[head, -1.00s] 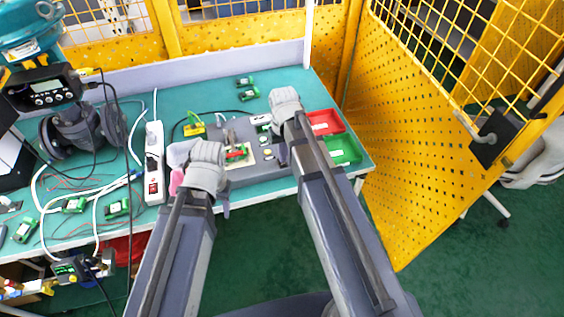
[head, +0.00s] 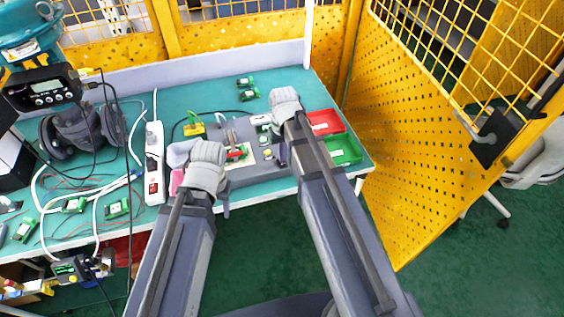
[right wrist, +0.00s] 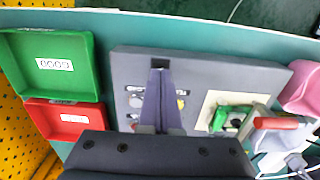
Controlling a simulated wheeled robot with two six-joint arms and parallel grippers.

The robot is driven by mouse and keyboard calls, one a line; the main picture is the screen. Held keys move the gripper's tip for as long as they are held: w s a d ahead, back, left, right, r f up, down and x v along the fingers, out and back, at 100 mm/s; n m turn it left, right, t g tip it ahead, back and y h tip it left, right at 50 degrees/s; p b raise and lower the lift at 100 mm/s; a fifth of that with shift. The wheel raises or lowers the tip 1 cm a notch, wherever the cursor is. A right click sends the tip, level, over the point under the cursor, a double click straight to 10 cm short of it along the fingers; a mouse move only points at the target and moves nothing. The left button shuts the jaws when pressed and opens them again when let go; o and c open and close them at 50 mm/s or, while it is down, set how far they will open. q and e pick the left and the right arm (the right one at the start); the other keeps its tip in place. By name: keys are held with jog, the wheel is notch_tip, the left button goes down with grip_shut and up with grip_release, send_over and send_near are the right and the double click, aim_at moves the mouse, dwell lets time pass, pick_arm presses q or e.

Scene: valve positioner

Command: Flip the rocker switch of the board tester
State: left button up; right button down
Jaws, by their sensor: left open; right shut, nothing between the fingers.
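The board tester is a grey box (head: 238,177) on the teal bench; it also shows in the right wrist view (right wrist: 225,67). A green board sits on its pale plate beside a red-handled lever (right wrist: 275,123). My right gripper (right wrist: 160,72) is shut and empty over the tester's panel. A small dark part, seemingly the rocker switch (right wrist: 160,62), shows right at its fingertips; whether they touch cannot be told. In the head view my right gripper (head: 281,160) is near the tester's right end. My left gripper (head: 226,207) is open and empty at the bench's front edge.
A red tray (head: 326,122) and a green tray (head: 345,150) lie right of the tester. A white power strip (head: 154,165) and a pink bin (head: 176,182) lie to its left. Loose green boards and cables cover the bench's left part. A yellow fence stands at the right.

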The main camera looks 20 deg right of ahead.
jog(key=shift+f+b, duration=0.9)
dwell(0.4)
jog(key=shift+r, duration=0.1)
notch_tip(320, 180, up, 7)
jog(key=p, duration=0.7)
dwell(0.3)
